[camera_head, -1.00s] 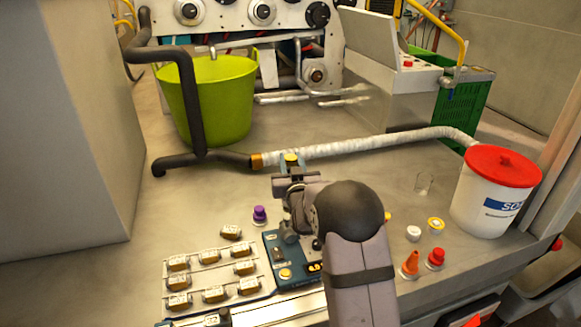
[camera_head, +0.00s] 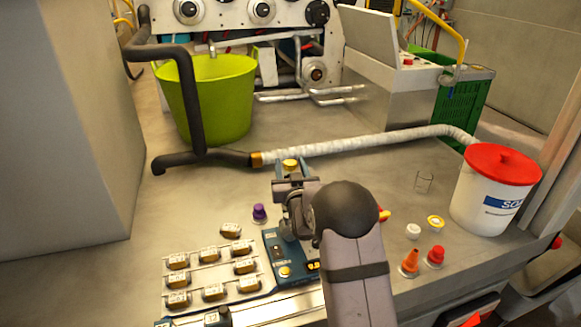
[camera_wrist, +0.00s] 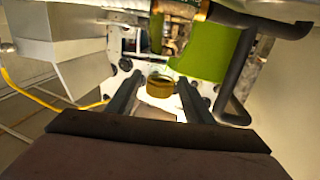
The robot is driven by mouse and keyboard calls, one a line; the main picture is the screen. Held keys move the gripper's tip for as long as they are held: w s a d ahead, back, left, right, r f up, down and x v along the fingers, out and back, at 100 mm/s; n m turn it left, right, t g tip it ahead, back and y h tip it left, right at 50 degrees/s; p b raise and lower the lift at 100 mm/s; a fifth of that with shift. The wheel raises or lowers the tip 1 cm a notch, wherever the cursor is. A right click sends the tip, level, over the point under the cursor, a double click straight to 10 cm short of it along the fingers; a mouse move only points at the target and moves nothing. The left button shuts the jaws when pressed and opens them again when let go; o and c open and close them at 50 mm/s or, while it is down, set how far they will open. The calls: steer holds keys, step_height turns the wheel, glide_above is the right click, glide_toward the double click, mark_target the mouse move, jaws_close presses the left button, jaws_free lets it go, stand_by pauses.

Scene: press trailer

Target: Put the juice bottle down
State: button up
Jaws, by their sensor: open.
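The juice bottle (camera_head: 290,165) shows as a yellow cap just beyond my gripper (camera_head: 293,176) in the head view; its body is hidden behind the gripper. In the wrist view its gold cap (camera_wrist: 159,86) and a pale part below it lie between the two dark fingers of my gripper (camera_wrist: 158,80). The fingers are open, with a visible gap on each side of the cap. I cannot see the bottle's base or its contact with the worktop.
A white hose (camera_head: 370,143) lies just behind. A purple-capped item (camera_head: 259,213) and a rack of small labelled blocks (camera_head: 212,291) are to the left. A clear glass (camera_head: 423,182), small caps (camera_head: 413,231) and a red-lidded bucket (camera_head: 490,200) are to the right.

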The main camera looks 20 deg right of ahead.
steer(key=shift+r, duration=0.1)
steer(key=shift+r, duration=0.15)
steer(key=shift+s, duration=0.25)
steer(key=s+a+b, duration=0.1)
steer(key=s+a, duration=0.1)
steer(key=s, duration=0.9)
steer(key=shift+s, duration=0.2)
steer(key=s+a+r+n+g+y+p, duration=0.1)
steer(key=s+a+r+g+p, duration=0.1)
steer(key=s+g+p, duration=0.7)
steer(key=s+a+r+g+y+p, duration=0.1)
steer(key=s+a+g+p, duration=0.4)
steer(key=s, duration=1.9)
steer(key=r+g+p, duration=0.1)
steer(key=g+p, duration=0.2)
steer(key=p, duration=0.2)
steer(key=shift+a+n+g+y, duration=0.2)
steer(key=shift+n+g+y, duration=0.2)
